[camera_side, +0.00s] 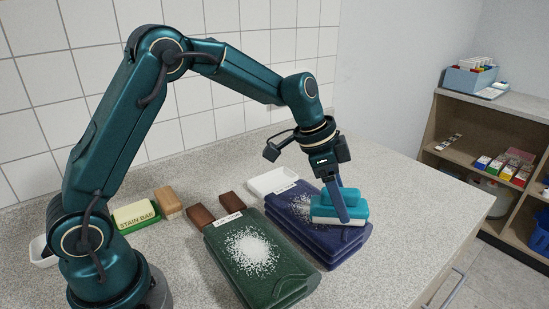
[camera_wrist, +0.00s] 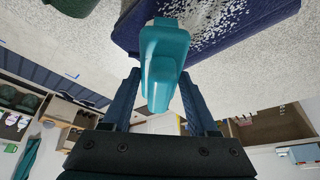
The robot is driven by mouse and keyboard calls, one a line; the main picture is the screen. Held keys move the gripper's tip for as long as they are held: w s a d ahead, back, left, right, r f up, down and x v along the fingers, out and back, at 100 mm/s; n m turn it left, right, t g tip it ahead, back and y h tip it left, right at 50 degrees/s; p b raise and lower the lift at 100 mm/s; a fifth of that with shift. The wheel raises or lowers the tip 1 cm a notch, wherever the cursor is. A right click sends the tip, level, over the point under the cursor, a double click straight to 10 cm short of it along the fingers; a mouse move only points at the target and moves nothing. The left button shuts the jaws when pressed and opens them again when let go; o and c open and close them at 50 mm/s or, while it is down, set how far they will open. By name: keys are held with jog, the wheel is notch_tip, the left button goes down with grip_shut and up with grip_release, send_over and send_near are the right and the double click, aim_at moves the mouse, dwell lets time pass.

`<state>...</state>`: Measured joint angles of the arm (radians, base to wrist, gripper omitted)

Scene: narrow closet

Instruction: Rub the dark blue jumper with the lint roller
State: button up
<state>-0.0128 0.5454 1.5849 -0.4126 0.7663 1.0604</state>
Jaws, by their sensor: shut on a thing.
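The dark blue jumper (camera_side: 338,251) lies folded on the counter in the side view, with a patch of white specks on its left part. It also shows in the wrist view (camera_wrist: 270,17), with specks beside the tool. My gripper (camera_side: 336,196) is shut on a teal block-shaped tool with a pale underside, which I take as the lint roller (camera_side: 350,204). The lint roller rests on or just over the right part of the jumper; contact cannot be told for sure. In the wrist view the lint roller (camera_wrist: 165,55) sits between my fingers.
A dark green folded garment (camera_side: 285,287) with white specks lies left of the jumper. Behind are a white tray (camera_side: 270,181), brown blocks (camera_side: 200,216), a stain bar (camera_side: 135,216) and a tan block (camera_side: 168,203). The counter right of the jumper is clear. Shelves (camera_side: 490,150) stand at right.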

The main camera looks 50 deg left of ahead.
jog(key=a, duration=0.2)
jog(key=shift+a+f, duration=0.15)
jog(key=shift+a, duration=0.2)
jog(key=shift+s+a, duration=0.15)
jog(key=shift+a, duration=4.15)
jog(key=shift+d, duration=5.4)
jog(key=shift+s+d, duration=0.3)
jog(key=shift+s, duration=0.1)
jog(key=shift+s+a, duration=0.15)
jog(key=shift+a, duration=0.55)
jog(key=shift+a+f, duration=0.1)
jog(key=shift+a, duration=4.85)
jog(key=shift+d, duration=4.65)
jog(key=shift+d+r, duration=0.15)
jog(key=shift+d, duration=0.4)
jog(key=shift+d+r, duration=0.15)
jog(key=shift+d, duration=0.35)
jog(key=shift+a+r, duration=0.1)
jog(key=shift+r, duration=3.75)
